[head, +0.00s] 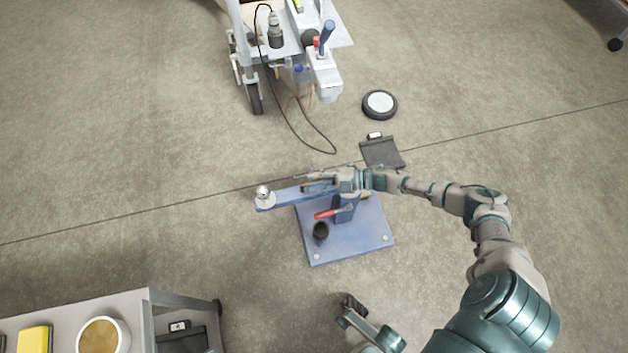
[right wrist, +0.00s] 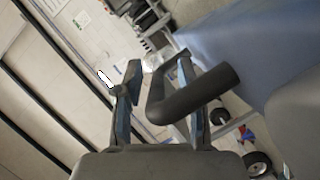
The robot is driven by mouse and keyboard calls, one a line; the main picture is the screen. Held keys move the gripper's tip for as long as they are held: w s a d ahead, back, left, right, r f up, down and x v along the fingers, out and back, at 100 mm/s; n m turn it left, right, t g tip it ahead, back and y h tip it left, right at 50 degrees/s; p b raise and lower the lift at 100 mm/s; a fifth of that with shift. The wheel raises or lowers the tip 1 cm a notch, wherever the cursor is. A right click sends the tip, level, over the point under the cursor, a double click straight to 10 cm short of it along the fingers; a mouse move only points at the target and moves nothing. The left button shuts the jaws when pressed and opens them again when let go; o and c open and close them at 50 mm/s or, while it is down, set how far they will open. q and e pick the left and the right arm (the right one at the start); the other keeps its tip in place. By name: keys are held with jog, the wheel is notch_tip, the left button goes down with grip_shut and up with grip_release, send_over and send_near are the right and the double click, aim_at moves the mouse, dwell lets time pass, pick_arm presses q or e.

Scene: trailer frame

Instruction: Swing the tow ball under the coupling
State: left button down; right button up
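The tow ball (head: 263,193) is a shiny knob at the left end of a blue swing arm (head: 287,195), which reaches left from a blue base plate (head: 350,240). The pale trailer coupling (head: 325,82), with a blue lever above it, is at the top, away from the ball. My right gripper (head: 318,186) is over the swing arm. In the right wrist view its fingers (right wrist: 157,78) are apart, with a dark bent handle (right wrist: 200,90) between and across them and a gap beside the left finger. My left gripper (head: 352,303) is at bottom centre; its fingers are unclear.
A red-handled lever (head: 327,213) and a dark cup-like part (head: 321,231) are on the base plate. A loose wheel (head: 379,104) and a dark pad (head: 382,152) lie on the floor nearby. A cable (head: 310,143) trails from the trailer. A cart (head: 140,305) stands bottom left.

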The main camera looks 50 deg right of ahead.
jog(key=shift+a, duration=0.15)
grip_shut()
